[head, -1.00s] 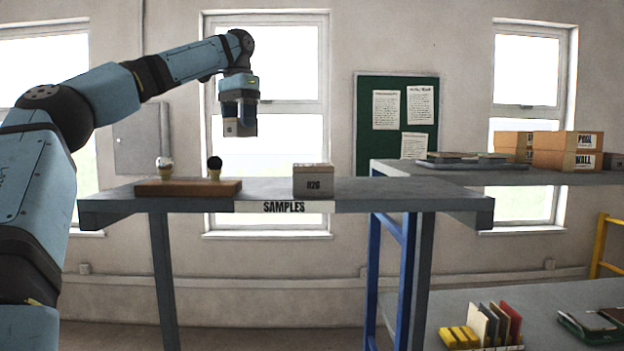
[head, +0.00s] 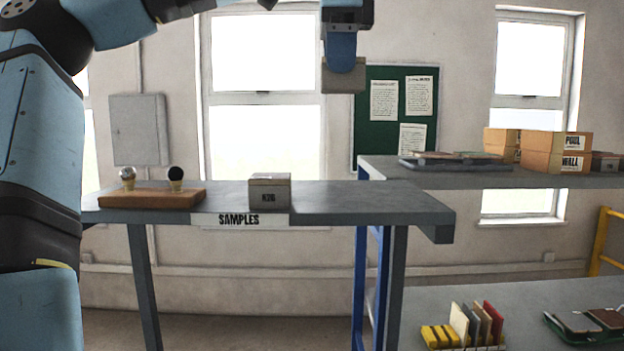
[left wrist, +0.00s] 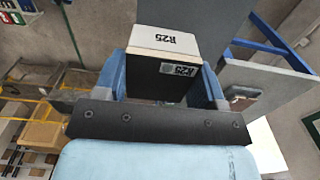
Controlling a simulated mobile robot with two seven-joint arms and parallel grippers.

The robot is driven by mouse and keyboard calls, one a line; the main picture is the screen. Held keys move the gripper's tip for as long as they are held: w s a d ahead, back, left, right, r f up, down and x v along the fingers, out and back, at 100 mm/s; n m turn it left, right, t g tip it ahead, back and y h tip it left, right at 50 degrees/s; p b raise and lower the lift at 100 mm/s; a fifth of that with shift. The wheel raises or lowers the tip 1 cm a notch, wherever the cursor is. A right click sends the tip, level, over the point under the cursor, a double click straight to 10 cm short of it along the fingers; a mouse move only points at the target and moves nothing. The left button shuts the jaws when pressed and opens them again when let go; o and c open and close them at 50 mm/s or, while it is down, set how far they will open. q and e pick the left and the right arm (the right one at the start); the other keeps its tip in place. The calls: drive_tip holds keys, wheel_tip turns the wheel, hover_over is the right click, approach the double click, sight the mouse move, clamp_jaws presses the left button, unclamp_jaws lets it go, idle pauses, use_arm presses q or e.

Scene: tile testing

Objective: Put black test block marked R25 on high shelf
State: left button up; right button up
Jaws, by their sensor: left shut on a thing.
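My left gripper (head: 341,58) is shut on the block marked R25 (head: 346,83) and holds it high, well above and to the right of the block on the shelf. In the left wrist view the R25 block (left wrist: 172,42) shows a pale face and a dark face, both marked R25, between the blue fingers. A high grey shelf (head: 345,200) labelled SAMPLES stands across the middle. A grey box-shaped block (head: 270,194) with a small dark label rests on it. My right gripper is not in view.
A wooden board (head: 150,200) with two ball-topped pieces lies on the shelf's left. The shelf right of the grey block is clear. A second grey surface (head: 400,176) at right carries flat slabs and orange boxes (head: 552,150). A lower bench (head: 530,300) holds coloured tiles.

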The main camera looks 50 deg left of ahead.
sight(338, 92)
use_arm(q)
wheel_tip(338, 92, down, 16)
drive_tip(key=shift+r+p, duration=0.1)
drive_tip(key=shift+p, duration=0.4)
drive_tip(key=shift+a+f, duration=0.15)
drive_tip(key=shift+f, duration=0.2)
drive_tip(key=o, duration=0.4)
drive_tip(key=shift+f, duration=0.15)
drive_tip(key=o, duration=0.5)
wheel_tip(338, 92, up, 12)
drive_tip(key=shift+r+b, duration=0.2)
drive_tip(key=shift+b, duration=0.2)
drive_tip(key=shift+f, duration=0.1)
